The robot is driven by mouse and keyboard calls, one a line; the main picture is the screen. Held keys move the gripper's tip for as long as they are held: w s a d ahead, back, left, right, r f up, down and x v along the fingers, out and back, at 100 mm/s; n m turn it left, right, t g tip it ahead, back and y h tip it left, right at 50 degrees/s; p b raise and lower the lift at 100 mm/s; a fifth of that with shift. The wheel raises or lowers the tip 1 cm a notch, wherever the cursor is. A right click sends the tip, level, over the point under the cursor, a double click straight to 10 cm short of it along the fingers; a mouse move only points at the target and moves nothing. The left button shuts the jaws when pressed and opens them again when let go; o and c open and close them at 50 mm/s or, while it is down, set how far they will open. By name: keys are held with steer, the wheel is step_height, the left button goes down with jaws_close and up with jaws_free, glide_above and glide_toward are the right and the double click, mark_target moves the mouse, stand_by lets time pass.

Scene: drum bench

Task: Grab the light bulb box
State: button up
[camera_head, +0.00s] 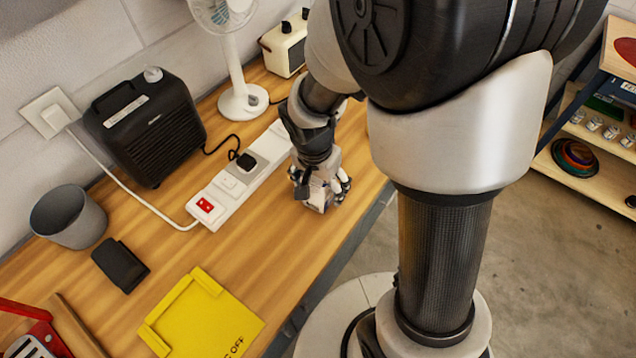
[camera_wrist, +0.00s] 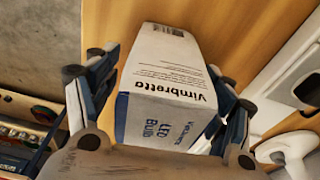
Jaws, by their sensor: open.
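The light bulb box (camera_wrist: 165,85) is a white and blue carton with "LED Bulb" printed on it. In the wrist view it sits between my gripper's fingers. In the head view the box (camera_head: 318,198) shows only in part under my gripper (camera_head: 322,190), near the front edge of the wooden bench (camera_head: 270,240). My gripper (camera_wrist: 165,110) is open, with one finger on each side of the box. Whether a finger touches the box cannot be told.
A white power strip (camera_head: 240,175) lies just left of my gripper, with a black plug and cable. Behind it stand a black heater (camera_head: 148,125), a white fan (camera_head: 240,100) and a cream radio (camera_head: 285,45). A yellow tray (camera_head: 205,320) lies nearer the front. Shelves (camera_head: 590,130) stand at right.

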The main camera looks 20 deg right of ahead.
steer(key=c, duration=1.1)
steer(key=shift+r, duration=0.1)
